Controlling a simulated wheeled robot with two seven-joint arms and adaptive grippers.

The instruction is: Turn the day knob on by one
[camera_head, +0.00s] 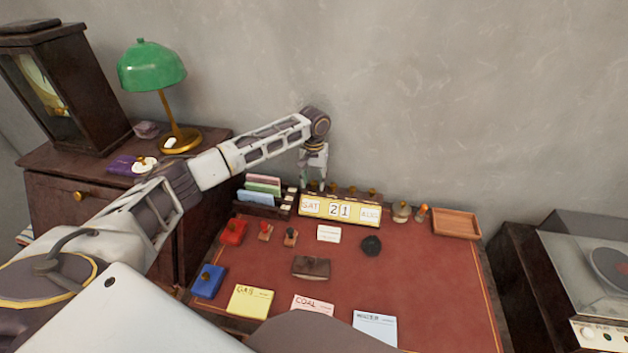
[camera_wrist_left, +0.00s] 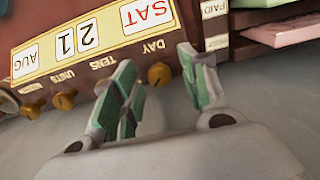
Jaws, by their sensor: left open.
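The yellow desk calendar (camera_head: 340,209) stands at the back of the red desk and reads SAT, 21, AUG. It shows upside down in the left wrist view (camera_wrist_left: 38,39). The brass day knob (camera_wrist_left: 159,75) sits beside the label DAY, at the SAT end of a row of knobs. My left gripper (camera_head: 314,183) points down over that end of the calendar. In the left wrist view, its green-padded fingers (camera_wrist_left: 156,62) are open, one on each side of the day knob. I cannot tell whether they touch it. My right gripper is out of view.
The units knob (camera_wrist_left: 64,100) and month knob (camera_wrist_left: 32,110) lie along the row; the tens knob is partly hidden by a finger. A card rack (camera_head: 262,198) stands close left of the calendar. A brass bell (camera_head: 401,212) and wooden tray (camera_head: 456,224) stand right.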

